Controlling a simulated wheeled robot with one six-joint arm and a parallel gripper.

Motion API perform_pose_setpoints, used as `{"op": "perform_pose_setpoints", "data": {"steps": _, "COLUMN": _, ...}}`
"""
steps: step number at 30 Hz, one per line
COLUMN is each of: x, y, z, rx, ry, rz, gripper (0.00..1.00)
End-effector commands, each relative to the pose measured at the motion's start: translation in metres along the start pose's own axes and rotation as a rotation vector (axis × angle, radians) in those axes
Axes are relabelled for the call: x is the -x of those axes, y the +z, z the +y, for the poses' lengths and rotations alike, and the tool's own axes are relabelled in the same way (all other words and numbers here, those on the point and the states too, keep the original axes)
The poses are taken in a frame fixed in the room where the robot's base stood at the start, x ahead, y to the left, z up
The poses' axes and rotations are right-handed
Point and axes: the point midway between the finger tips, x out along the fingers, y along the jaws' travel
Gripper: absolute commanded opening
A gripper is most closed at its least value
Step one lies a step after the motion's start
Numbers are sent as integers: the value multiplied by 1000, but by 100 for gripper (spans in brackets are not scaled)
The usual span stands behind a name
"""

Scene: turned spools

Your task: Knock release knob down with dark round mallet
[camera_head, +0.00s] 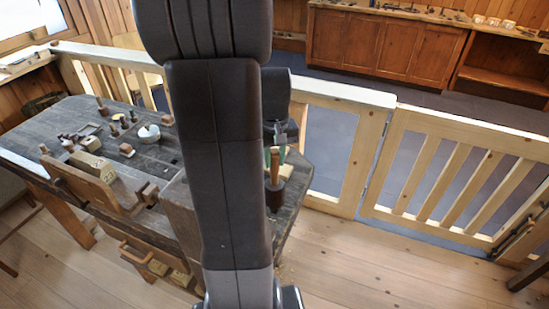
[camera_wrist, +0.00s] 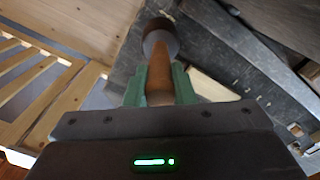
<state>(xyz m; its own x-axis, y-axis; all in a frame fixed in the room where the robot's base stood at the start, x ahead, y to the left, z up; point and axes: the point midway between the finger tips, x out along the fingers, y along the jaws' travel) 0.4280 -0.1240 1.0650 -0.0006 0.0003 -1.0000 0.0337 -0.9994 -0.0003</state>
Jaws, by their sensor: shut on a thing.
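My gripper (camera_wrist: 159,85) has green fingers closed on the wooden handle of the dark round mallet (camera_wrist: 160,38). In the wrist view the mallet's dark head points away from my gripper, toward the top. In the head view my gripper (camera_head: 275,153) is partly hidden behind my arm, and the mallet (camera_head: 274,197) hangs head down by the right end of the workbench (camera_head: 60,131). I cannot tell which part is the release knob; several small knobbed wooden pieces (camera_head: 115,130) stand on the bench to the left of my arm.
A pale wooden railing (camera_head: 345,93) runs behind the bench, and a slatted gate (camera_head: 450,175) is at the right. A wooden vise jaw (camera_head: 92,185) juts from the bench front. The plank floor (camera_head: 390,265) at the lower right is clear.

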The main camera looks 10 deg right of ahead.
Motion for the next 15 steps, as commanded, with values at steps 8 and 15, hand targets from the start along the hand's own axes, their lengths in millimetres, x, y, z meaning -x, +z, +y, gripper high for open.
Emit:
{"op": "perform_pose_setpoints", "data": {"steps": 8, "x": 13, "y": 0, "z": 0, "rx": 0, "ry": 0, "rz": 1, "gripper": 0}}
{"op": "perform_pose_setpoints", "data": {"steps": 15, "x": 18, "y": 0, "z": 0, "rx": 0, "ry": 0, "rz": 2, "gripper": 0}}
